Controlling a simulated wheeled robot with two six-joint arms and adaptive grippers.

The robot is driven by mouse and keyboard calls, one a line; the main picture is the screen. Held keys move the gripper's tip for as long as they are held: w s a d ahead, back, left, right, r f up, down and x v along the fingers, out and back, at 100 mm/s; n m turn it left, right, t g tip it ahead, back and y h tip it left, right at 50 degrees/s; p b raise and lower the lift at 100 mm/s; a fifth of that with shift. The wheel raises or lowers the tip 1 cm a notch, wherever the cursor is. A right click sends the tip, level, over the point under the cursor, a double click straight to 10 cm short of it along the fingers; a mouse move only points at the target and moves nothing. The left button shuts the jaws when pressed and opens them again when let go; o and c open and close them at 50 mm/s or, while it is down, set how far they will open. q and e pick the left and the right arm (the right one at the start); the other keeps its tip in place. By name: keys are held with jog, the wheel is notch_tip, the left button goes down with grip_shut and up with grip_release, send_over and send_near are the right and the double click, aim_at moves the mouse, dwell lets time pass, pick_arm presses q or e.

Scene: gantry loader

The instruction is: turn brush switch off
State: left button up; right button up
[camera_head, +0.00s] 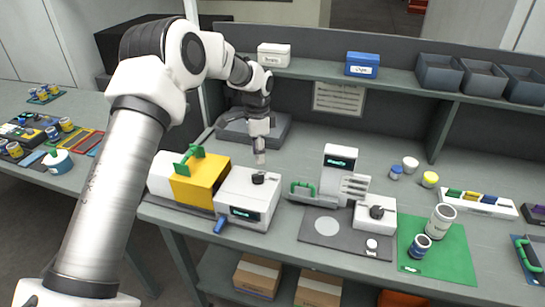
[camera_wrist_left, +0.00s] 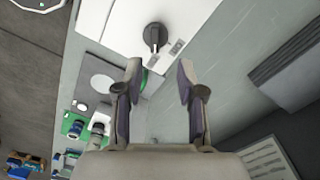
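A black rotary knob (camera_head: 258,178) sits on top of a white box with a dark display (camera_head: 244,213), left of centre on the bench. In the left wrist view the knob (camera_wrist_left: 155,37) shows with its pointer and small labels beside it on the white box top (camera_wrist_left: 110,22). A second black knob (camera_head: 377,211) is on another white unit to the right. I cannot tell from labels which is the brush switch. My left gripper (camera_head: 260,157) is above and just behind the first knob, apart from it. In the left wrist view its fingers (camera_wrist_left: 160,78) are spread and empty.
A yellow block with a green handle (camera_head: 198,176) stands left of the white box. A white tower (camera_head: 338,170) and green handle (camera_head: 302,189) are to the right. Cups (camera_head: 440,220) stand on a green mat (camera_head: 454,250). A shelf (camera_head: 330,74) runs behind.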

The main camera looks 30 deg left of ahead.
aim_at(257, 175)
pick_arm(q)
jog(key=shift+w+a, duration=0.1)
jog(key=shift+w, duration=0.25)
jog(key=shift+s+f, duration=0.25)
jog(key=shift+s, duration=0.1)
jog(key=shift+s+d+f+p, duration=0.15)
jog(key=shift+s+f+p, duration=0.25)
jog(key=shift+s+f, duration=0.1)
jog(key=shift+s+d+f+p, duration=0.15)
jog(key=shift+s+f+p, duration=0.2)
jog(key=shift+s+f, duration=0.1)
jog(key=f, duration=0.3)
jog(key=w+f, duration=0.1)
jog(key=shift+w+a+f+p, duration=0.1)
jog(key=shift+a+f+p, duration=0.15)
jog(key=shift+p, duration=0.15)
jog(key=shift+w+f, duration=0.1)
jog(key=shift+s+d+r, duration=0.15)
jog(key=shift+s+r, duration=0.1)
jog(key=shift+s, duration=0.05)
jog(key=shift+c, duration=0.7)
jog(key=shift+s, duration=0.1)
jog(key=c, duration=0.5)
grip_shut()
pick_arm(e)
jog(key=r, duration=0.2)
jog(key=shift+s+r, duration=0.35)
jog(key=shift+s, duration=0.05)
